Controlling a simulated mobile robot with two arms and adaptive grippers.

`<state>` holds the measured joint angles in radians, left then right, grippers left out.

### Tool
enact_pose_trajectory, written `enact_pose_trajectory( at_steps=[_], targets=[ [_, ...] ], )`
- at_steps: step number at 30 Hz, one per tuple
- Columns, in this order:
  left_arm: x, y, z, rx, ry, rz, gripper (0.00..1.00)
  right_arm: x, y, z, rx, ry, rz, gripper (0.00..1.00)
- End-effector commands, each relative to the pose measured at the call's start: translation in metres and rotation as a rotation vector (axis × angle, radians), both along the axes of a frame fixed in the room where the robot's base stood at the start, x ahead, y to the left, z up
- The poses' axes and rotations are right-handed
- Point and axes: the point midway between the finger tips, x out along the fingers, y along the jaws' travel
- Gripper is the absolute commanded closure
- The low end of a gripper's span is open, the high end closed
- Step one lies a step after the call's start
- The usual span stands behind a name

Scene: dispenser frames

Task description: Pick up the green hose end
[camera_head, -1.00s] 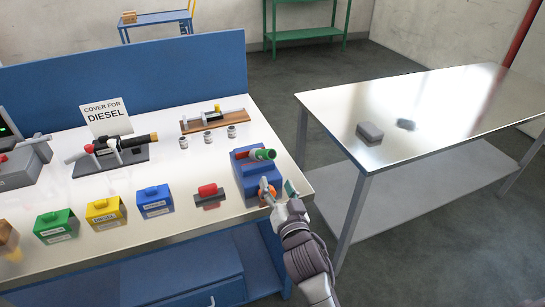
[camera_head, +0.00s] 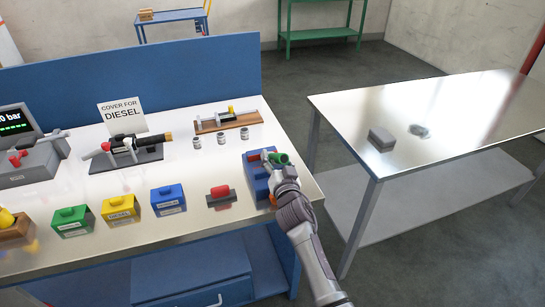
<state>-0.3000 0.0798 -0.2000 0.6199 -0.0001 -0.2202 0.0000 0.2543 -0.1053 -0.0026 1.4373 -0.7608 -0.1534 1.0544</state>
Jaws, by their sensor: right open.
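The green hose end (camera_head: 284,158) lies on the blue dispenser block (camera_head: 251,172) near the right end of the bench, its red part pointing left. My right gripper (camera_head: 273,158) is at the hose end, with its fingers over the middle of it, and hides part of the hose end and the block. The gripper is open; whether a finger touches the hose end I cannot tell. My left gripper is not in view.
Yellow (camera_head: 121,207), green (camera_head: 72,221) and blue (camera_head: 168,199) boxes stand along the bench's front, with a red-topped piece (camera_head: 220,193) beside them. Several small jars and a nozzle on a stand (camera_head: 127,152) are farther back. A steel table (camera_head: 450,120) stands at the right.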

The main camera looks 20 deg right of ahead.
Motion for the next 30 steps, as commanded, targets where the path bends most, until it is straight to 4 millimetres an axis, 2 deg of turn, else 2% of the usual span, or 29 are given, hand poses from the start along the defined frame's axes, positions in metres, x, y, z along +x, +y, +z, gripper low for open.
enact_pose_trajectory(
  at_steps=[8, 19, 30],
  targets=[
    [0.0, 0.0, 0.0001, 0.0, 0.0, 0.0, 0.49, 0.0033, 0.0002, -0.0005, 0.001, 0.0, 0.001, 0.38],
    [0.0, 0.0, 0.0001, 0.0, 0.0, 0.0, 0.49, 0.0031, 0.0, -0.0003, 0.0, 0.001, 0.001, 1.0],
    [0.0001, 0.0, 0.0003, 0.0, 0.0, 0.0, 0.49, 0.0034, 0.0, 0.0024, 0.0, -0.004, 0.002, 1.0]
  ],
)
